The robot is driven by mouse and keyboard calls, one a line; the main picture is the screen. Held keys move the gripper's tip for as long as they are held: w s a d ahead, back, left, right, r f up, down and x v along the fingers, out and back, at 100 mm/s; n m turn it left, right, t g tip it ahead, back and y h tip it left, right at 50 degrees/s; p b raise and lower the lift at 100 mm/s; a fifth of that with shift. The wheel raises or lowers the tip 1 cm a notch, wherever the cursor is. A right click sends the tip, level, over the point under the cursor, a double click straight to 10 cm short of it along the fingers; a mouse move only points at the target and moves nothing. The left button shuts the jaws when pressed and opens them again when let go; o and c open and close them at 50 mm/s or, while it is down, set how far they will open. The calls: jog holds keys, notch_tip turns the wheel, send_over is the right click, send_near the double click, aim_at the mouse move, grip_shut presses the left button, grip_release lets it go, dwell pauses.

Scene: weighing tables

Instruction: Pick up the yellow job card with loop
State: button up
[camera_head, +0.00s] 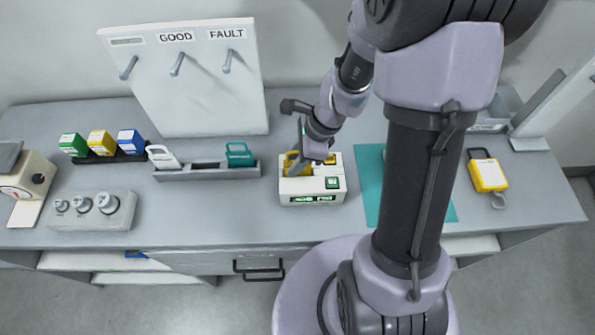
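The yellow job card (489,176) lies on the right part of the table. It has a white label, a dark loop at its top edge and a small grey piece at its lower corner. My gripper (303,145) is well to the left of it, low over a white device (312,190) with a green display and yellow parts on top. The fingers are small and partly hidden by my wrist, so I cannot tell whether they are open or hold anything.
A teal mat (370,185) lies between the white device and the card, partly behind my arm. A grey stand (530,140) is behind the card. A grey rack (207,173), a weight block (92,211) and a GOOD/FAULT board (190,90) are left.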

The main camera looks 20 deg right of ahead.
jog(key=shift+x, duration=0.95)
jog(key=shift+d+r, duration=0.1)
jog(key=shift+c, duration=0.2)
grip_shut()
notch_tip(320, 180, up, 10)
jog(key=p, duration=0.4)
